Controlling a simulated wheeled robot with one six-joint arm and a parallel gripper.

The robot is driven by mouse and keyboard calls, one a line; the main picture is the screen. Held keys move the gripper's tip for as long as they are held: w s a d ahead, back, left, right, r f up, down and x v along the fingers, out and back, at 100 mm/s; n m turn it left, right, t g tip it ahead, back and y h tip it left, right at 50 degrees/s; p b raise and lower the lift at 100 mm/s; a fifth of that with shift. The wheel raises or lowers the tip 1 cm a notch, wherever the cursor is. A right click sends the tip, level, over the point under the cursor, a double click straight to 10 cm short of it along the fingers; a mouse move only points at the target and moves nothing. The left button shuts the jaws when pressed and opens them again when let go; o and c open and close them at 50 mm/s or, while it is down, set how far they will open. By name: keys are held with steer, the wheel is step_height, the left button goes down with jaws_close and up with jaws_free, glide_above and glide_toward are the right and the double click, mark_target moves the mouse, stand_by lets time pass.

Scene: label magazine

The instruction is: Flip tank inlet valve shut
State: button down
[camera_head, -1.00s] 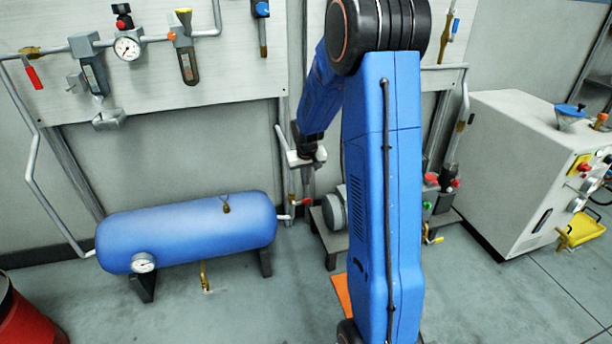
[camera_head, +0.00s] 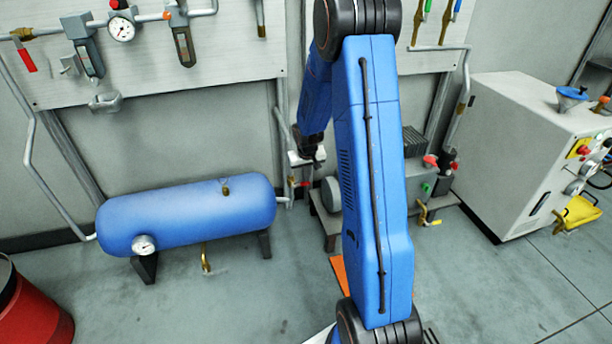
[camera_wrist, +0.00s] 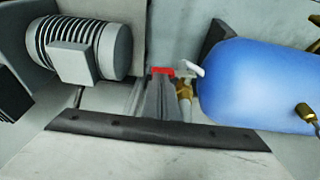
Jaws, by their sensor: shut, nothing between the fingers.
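The tank inlet valve's red lever (camera_head: 300,184) is at the right end of the blue tank (camera_head: 188,213), on the short pipe there. In the wrist view, the red lever (camera_wrist: 161,71) lies roughly crosswise beside the brass valve body (camera_wrist: 184,90), left of the tank's end. My gripper (camera_head: 306,170) is just above the lever in the head view. In the wrist view, my gripper's grey fingers (camera_wrist: 157,82) are together and empty, their tips at the lever's near side. I cannot tell whether they touch it. My fingers partly cover the lever's surroundings.
A grey motor (camera_wrist: 85,47) stands left of my fingers in the wrist view. A vertical pipe (camera_head: 283,135) runs close to the valve. A white cabinet (camera_head: 530,150) stands right, a red drum (camera_head: 35,318) at lower left. Floor before the tank is clear.

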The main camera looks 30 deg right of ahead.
steer(key=shift+f, duration=0.1)
steer(key=shift+s+d+f, duration=0.15)
steer(key=shift+d+f, duration=0.05)
steer(key=shift+f, duration=0.25)
steer(key=shift+s+d+f, duration=0.1)
steer(key=shift+d+f, duration=0.1)
steer(key=shift+f, duration=0.2)
steer(key=shift+r, duration=0.2)
steer(key=d+v, duration=0.2)
steer(key=v, duration=1.2)
steer(key=shift+w+d+r, duration=0.2)
steer(key=shift+w+r, duration=0.15)
steer(key=shift+r, duration=0.15)
steer(key=shift+a+r, duration=0.1)
